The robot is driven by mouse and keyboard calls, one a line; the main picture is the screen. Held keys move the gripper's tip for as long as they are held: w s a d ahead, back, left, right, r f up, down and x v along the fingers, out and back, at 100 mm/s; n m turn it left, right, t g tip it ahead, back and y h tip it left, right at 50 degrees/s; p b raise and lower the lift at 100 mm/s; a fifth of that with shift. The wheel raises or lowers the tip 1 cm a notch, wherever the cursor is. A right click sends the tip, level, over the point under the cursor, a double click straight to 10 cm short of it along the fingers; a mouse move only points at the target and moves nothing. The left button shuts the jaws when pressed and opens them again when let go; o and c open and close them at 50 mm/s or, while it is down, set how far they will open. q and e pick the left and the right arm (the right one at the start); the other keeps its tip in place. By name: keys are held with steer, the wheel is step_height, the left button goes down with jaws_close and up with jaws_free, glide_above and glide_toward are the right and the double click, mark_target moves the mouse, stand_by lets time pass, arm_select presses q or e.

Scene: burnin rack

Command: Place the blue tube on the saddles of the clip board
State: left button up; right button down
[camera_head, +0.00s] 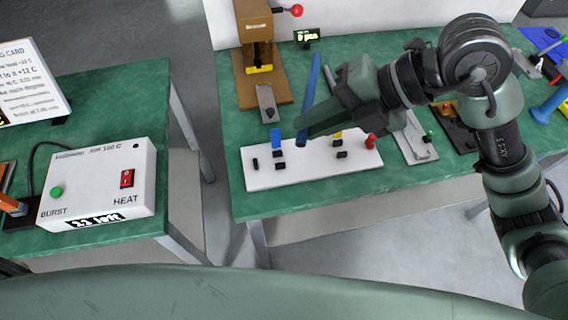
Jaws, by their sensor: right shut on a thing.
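The blue tube (314,78) is long and tilted in the picture, with its lower end over the clip board. My right gripper (303,127) is shut on the tube near its lower part, above the back edge of the board; the fingers hide part of the tube. The clip board (320,173) is a white slab near the table's front edge. It carries several small black saddles (279,154), a blue block (275,137), a yellow piece (337,134) and a red piece (370,141). I cannot tell whether the tube touches the board. My left gripper is not in view.
A brown press (254,45) with a red knob stands behind the board. A grey tool (266,103) lies in front of it. A white heater box (98,185) sits on the left table. A floor gap separates the tables. Green tabletop (232,122) is bare left of the board.

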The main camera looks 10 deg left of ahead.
steer(key=f, duration=1.4)
steer(key=shift+d+f, duration=0.1)
steer(key=shift+d, duration=0.1)
steer(key=shift+w+f, duration=0.1)
steer(key=shift+f, duration=0.6)
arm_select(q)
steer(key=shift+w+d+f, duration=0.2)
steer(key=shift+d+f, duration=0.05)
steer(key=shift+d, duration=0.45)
arm_select(e)
steer(key=shift+f, duration=2)
arm_select(q)
steer(key=shift+b, duration=0.3)
arm_select(e)
steer(key=shift+f, duration=0.15)
steer(key=c, duration=1.7)
jaws_free()
steer(key=shift+o, duration=0.3)
